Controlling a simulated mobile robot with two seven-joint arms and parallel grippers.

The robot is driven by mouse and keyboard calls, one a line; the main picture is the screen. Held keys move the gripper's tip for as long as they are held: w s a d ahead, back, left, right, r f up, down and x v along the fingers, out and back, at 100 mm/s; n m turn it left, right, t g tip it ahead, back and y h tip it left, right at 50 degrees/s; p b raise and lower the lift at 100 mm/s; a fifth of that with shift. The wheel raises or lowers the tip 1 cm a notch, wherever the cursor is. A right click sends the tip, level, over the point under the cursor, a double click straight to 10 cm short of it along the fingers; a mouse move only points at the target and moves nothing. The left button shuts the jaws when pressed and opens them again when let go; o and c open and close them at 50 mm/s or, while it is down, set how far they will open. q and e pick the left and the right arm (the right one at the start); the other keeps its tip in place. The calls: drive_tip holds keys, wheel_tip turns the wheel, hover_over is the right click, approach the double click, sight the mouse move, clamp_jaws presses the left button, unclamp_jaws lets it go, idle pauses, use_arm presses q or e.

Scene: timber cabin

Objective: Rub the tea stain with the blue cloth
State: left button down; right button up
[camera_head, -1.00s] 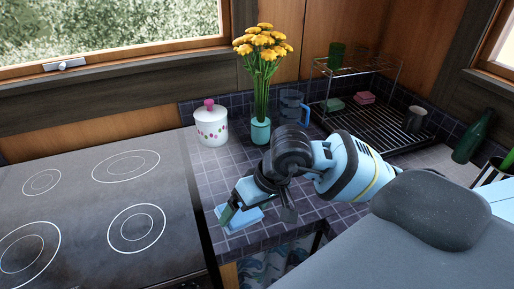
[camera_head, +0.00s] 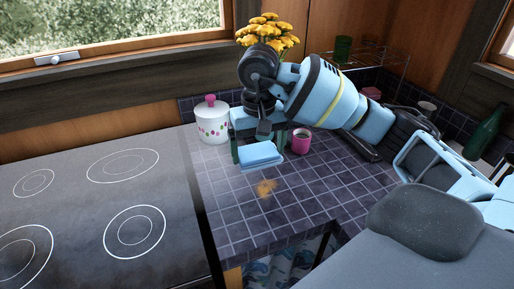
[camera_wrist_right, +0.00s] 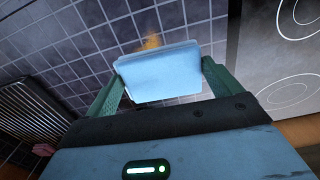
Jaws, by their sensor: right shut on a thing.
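The blue cloth (camera_head: 261,156) is a folded light-blue pad. My right gripper (camera_head: 258,148) is shut on it, and it seems to hang a little above the tiled counter. In the right wrist view, the cloth (camera_wrist_right: 160,75) sits between the two green fingers of the gripper (camera_wrist_right: 162,88). The tea stain (camera_head: 266,188) is an orange-brown patch on the dark tiles, just in front of the cloth. In the right wrist view, the stain (camera_wrist_right: 152,41) shows just past the cloth's far edge. My left gripper is out of view.
A pink mug (camera_head: 301,140) stands close right of the gripper. A white spotted jar (camera_head: 212,122) stands to its left. Yellow flowers (camera_head: 268,30) are partly hidden behind my arm. The black cooktop (camera_head: 80,215) lies left; the front tiles are clear.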

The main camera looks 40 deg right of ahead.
drive_tip(key=shift+f+b, duration=0.85)
drive_tip(key=shift+f, duration=1.7)
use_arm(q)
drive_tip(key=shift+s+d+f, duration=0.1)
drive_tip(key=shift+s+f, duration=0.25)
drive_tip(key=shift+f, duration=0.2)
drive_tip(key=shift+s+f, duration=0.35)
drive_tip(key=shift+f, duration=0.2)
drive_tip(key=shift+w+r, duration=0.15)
use_arm(e)
drive_tip(key=shift+r, duration=0.1)
